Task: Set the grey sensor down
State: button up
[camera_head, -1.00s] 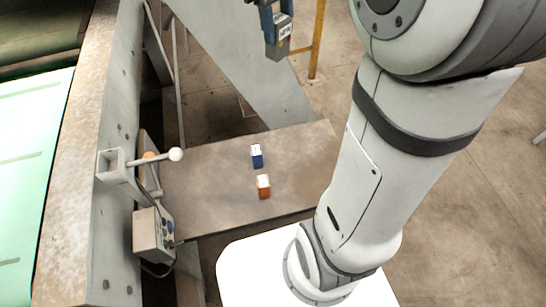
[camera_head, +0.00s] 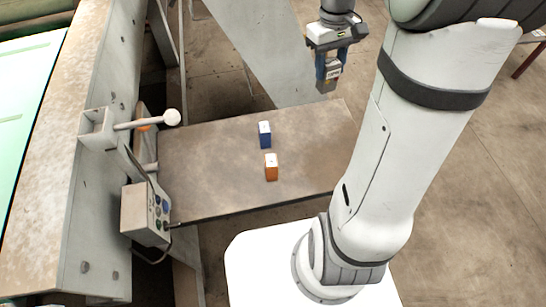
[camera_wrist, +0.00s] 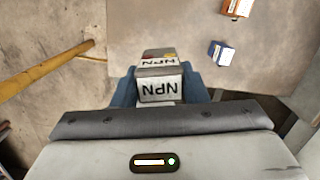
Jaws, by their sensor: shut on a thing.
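My gripper (camera_head: 328,66) is shut on the grey sensor (camera_head: 327,84), which hangs below the fingers near the far right corner of the metal table (camera_head: 215,180). In the wrist view the grey sensor (camera_wrist: 158,90), with NPN labels, sits between my blue fingers (camera_wrist: 158,92). The sensor appears to be above the table's far edge; its height cannot be told. A blue block with a white top (camera_head: 265,135) and an orange block with a white top (camera_head: 271,168) stand on the table. They also show in the wrist view as blue (camera_wrist: 221,54) and orange (camera_wrist: 236,10).
A control box with buttons (camera_head: 146,216) and a lever with a white knob (camera_head: 171,117) stand at the table's left side, beside a machine frame. A slanted grey beam (camera_head: 265,45) rises behind the table. The table's right part is clear.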

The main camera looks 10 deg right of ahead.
jog(key=s+d+f+m+b, duration=0.2)
jog(key=d+f+b, duration=0.15)
jog(key=f, duration=0.75)
send_over(328, 141)
notch_tip(328, 141, down, 6)
jog(key=shift+f+b, duration=0.35)
jog(key=shift+f, duration=1.8)
jog(key=shift+f, duration=0.15)
jog(key=o, duration=1)
